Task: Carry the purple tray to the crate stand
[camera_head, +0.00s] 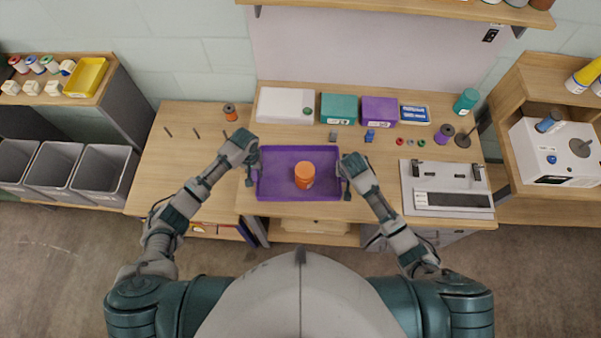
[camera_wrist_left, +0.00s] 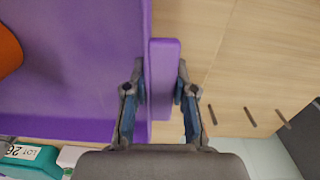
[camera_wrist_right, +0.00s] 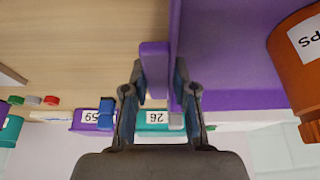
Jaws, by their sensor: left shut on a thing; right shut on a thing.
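The purple tray (camera_head: 272,188) is level over the front middle of the table and carries an orange canister (camera_head: 305,172). I cannot tell whether it touches the table. My left gripper (camera_head: 253,165) is shut on the tray's left side handle; the handle (camera_wrist_left: 164,70) shows between its fingers in the left wrist view. My right gripper (camera_head: 344,172) is shut on the right side handle, which shows in the right wrist view (camera_wrist_right: 154,65). The likely crate stand, a unit with several grey crates (camera_head: 105,168), stands at the far left.
A wooden shelf with a yellow tray (camera_head: 87,77) is above the crates. Short pegs (camera_head: 196,133) stand on the left tabletop. Boxes (camera_head: 339,107) and small parts line the back. A grey board (camera_head: 447,189) lies right of the tray. The left tabletop is mostly clear.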

